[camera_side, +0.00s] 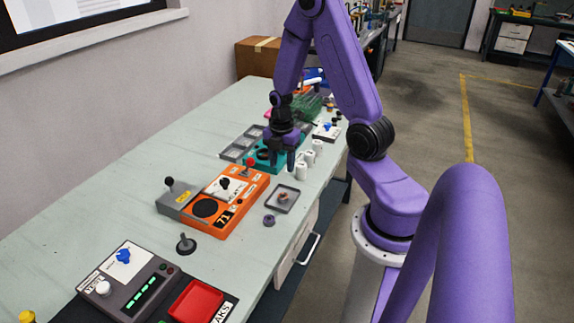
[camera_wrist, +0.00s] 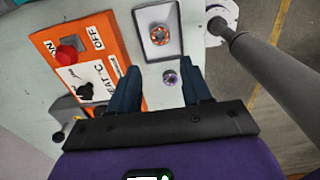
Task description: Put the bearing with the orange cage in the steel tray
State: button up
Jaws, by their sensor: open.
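The steel tray (camera_side: 290,190) lies on the bench to the right of the orange control box, and it shows at the top of the wrist view (camera_wrist: 149,54). The bearing with the orange cage (camera_side: 283,197) sits inside the tray; in the wrist view it (camera_wrist: 160,34) lies flat near the tray's middle, touched by no finger. A second bearing with a purple cage (camera_side: 269,220) lies on the bench just outside the tray; it also shows in the wrist view (camera_wrist: 170,77). My gripper (camera_side: 281,162) is open and empty, raised above the bench behind the tray; its fingers (camera_wrist: 162,83) frame the purple-caged bearing in the wrist picture.
The orange control box (camera_side: 235,205) with a red button and black knob stands left of the tray. White cylinders (camera_side: 302,170) and a teal unit (camera_side: 262,158) stand behind. A black-based lever (camera_side: 186,244) and a red bin (camera_side: 196,300) are nearer the camera. Bench is clear around the purple-caged bearing.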

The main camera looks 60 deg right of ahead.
jog(key=s+a+r+m, duration=0.15)
jog(key=a+r, duration=0.25)
jog(key=a, duration=0.5)
jog(key=s+a+r+m, duration=0.1)
jog(key=s+a+r, duration=0.1)
jog(key=a+r, duration=0.45)
jog(key=s+a+r+m, duration=0.1)
jog(key=s+a+r, duration=0.1)
jog(key=s+a, duration=0.2)
jog(key=s+a+r+m, duration=0.2)
jog(key=s+a, duration=0.3)
jog(key=s, duration=0.5)
jog(key=shift+s+r, duration=0.15)
jog(key=shift+r, duration=0.15)
